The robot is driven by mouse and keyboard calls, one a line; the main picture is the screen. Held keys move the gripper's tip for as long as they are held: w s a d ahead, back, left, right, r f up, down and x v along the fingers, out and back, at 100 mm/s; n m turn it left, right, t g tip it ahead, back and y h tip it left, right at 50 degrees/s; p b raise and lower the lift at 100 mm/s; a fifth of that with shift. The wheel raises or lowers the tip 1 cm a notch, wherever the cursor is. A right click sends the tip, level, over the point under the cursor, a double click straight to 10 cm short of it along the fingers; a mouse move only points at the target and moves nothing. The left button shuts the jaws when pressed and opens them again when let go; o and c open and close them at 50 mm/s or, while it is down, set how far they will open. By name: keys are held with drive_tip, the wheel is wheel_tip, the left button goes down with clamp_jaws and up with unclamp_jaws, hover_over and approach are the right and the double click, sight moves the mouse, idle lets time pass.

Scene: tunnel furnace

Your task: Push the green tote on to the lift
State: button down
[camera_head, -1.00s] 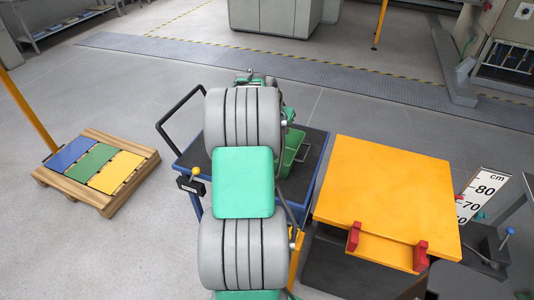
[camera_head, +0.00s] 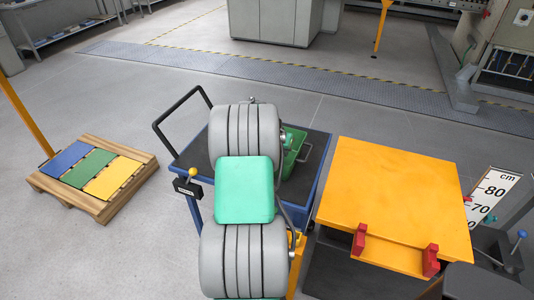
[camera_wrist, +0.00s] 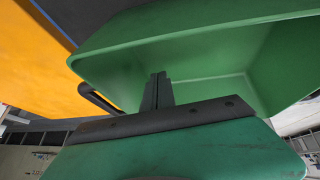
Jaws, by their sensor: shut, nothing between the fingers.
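The green tote (camera_head: 292,158) is on the dark top of a blue cart (camera_head: 319,173), partly hidden behind my arm in the head view. The orange lift platform (camera_head: 395,195) is right of the cart, with a narrow gap between them. In the wrist view the tote (camera_wrist: 200,60) fills much of the picture. My gripper (camera_wrist: 158,78) is shut and empty, its fingertips overlapping the tote in the picture. I cannot tell whether they touch it. The orange lift (camera_wrist: 45,60) shows at upper left there. The gripper is hidden in the head view.
Two red stops (camera_head: 359,239) stand at the lift's front edge. A height scale (camera_head: 493,195) is to its right. A black handle (camera_head: 160,127) rises at the cart's left. A pallet (camera_head: 106,208) with coloured panels lies at left.

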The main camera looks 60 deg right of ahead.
drive_tip(key=shift+s+d+b, duration=0.2)
drive_tip(key=shift+s+d, duration=0.1)
drive_tip(key=shift+s, duration=1.7)
drive_tip(key=shift+s+d+b, duration=0.25)
drive_tip(key=shift+s+d, duration=0.1)
drive_tip(key=shift+s, duration=1.6)
drive_tip(key=shift+s+d+b, duration=0.2)
drive_tip(key=shift+s+d, duration=0.1)
drive_tip(key=shift+s, duration=1.7)
drive_tip(key=shift+s, duration=0.1)
drive_tip(key=shift+s+d+b, duration=0.2)
drive_tip(key=shift+s+d, duration=0.1)
drive_tip(key=shift+s, duration=1.65)
drive_tip(key=shift+s+d+b, duration=0.2)
drive_tip(key=shift+s+d, duration=0.15)
drive_tip(key=shift+s, duration=1.55)
drive_tip(key=shift+s+d+b, duration=0.2)
drive_tip(key=shift+s+d, duration=0.1)
drive_tip(key=shift+s, duration=1.65)
drive_tip(key=shift+s+d+b, duration=0.15)
drive_tip(key=shift+s+d, duration=0.15)
drive_tip(key=shift+s, duration=1.7)
drive_tip(key=shift+s+d+b, duration=0.2)
drive_tip(key=shift+s+d, duration=0.1)
drive_tip(key=shift+s, duration=1.65)
drive_tip(key=shift+s+d+b, duration=0.15)
drive_tip(key=shift+s+d, duration=0.15)
drive_tip(key=shift+s, duration=1.7)
